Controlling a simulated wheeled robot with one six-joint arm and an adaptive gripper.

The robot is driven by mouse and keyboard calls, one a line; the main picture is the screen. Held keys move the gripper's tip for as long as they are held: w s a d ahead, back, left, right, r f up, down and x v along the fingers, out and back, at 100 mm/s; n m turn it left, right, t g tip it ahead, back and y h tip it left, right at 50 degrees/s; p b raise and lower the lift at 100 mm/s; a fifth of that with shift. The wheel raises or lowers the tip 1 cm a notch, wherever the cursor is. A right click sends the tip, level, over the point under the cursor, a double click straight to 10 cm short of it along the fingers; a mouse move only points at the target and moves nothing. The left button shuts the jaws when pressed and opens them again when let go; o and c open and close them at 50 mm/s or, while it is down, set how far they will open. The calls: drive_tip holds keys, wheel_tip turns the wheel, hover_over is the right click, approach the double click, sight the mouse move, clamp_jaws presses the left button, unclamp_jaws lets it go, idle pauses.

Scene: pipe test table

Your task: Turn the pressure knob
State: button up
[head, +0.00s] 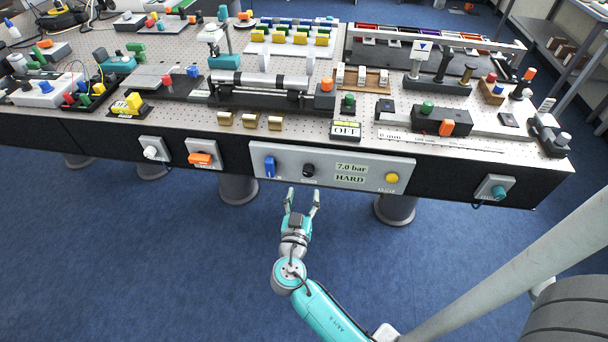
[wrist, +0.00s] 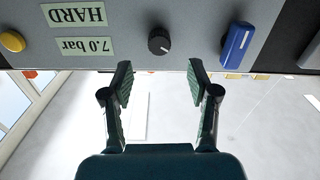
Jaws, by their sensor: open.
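The black pressure knob (head: 308,170) sits on a grey front panel (head: 230,162) on the table's front face, between a blue lever and a display. The display (head: 350,174) reads "7.0 bar" and "HARD". In the wrist view the knob (wrist: 160,41) is round with a white pointer mark, and the display text is upside down. My gripper (head: 303,193) is open and empty, just below and in front of the panel. In the wrist view its two fingers (wrist: 159,82) stand apart on either side of the knob's line, short of the knob and not touching it.
On the same panel are a blue lever (head: 269,167) to the left and a yellow button (head: 392,178) to the right. An orange switch (head: 201,159) is further left. Many fixtures crowd the tabletop. The blue floor (head: 130,260) in front is clear.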

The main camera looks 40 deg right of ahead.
sight(308, 175)
drive_tip(key=x, duration=0.8)
drive_tip(key=shift+d, duration=0.1)
clamp_jaws()
